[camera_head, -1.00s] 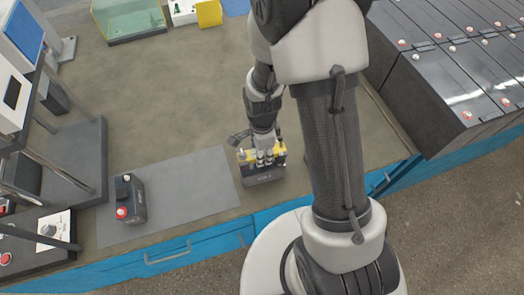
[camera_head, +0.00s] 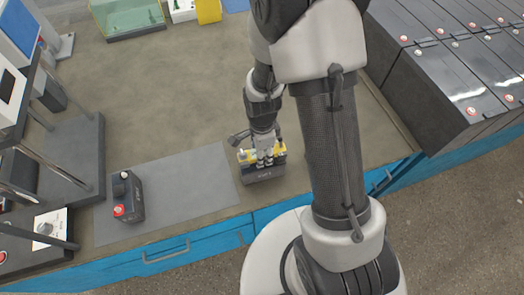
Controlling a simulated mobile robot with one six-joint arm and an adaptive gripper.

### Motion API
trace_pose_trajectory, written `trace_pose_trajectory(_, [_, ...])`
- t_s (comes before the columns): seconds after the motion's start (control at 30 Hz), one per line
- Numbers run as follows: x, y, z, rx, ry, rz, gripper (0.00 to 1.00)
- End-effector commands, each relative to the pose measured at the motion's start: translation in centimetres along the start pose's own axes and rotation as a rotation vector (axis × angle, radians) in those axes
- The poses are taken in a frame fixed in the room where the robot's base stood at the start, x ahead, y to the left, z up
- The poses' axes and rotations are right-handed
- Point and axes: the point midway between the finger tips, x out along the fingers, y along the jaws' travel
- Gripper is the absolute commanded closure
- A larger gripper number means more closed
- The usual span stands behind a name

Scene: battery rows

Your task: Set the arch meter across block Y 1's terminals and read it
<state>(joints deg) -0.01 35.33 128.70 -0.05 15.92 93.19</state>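My gripper (camera_head: 265,162) points down at a small dark box with a yellow top (camera_head: 264,175), just off the right edge of a grey mat. The fingertips overlap the yellow part; I cannot tell whether they grip it or only touch it. The box has faint lettering on its front, too small to read; I cannot tell whether it is the arch meter or has the meter on it.
The grey mat (camera_head: 185,197) is bare between block and gripper. Racks and instruments (camera_head: 80,160) crowd the left. Long dark batteries (camera_head: 445,85) fill the right. A green-tinted glass case (camera_head: 128,20) and yellow box (camera_head: 208,11) stand at the back. The bench centre (camera_head: 165,85) is clear.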

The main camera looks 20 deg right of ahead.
Motion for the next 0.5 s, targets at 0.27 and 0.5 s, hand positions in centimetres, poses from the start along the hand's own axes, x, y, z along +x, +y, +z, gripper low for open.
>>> trace_pose_trajectory(0.27, [-0.01, 0.02, 0.00, 0.000, 0.000, 0.000, 0.44])
trace_pose_trajectory(0.5, [-0.07, 0.04, 0.00, 0.000, 0.000, 0.001, 0.44])
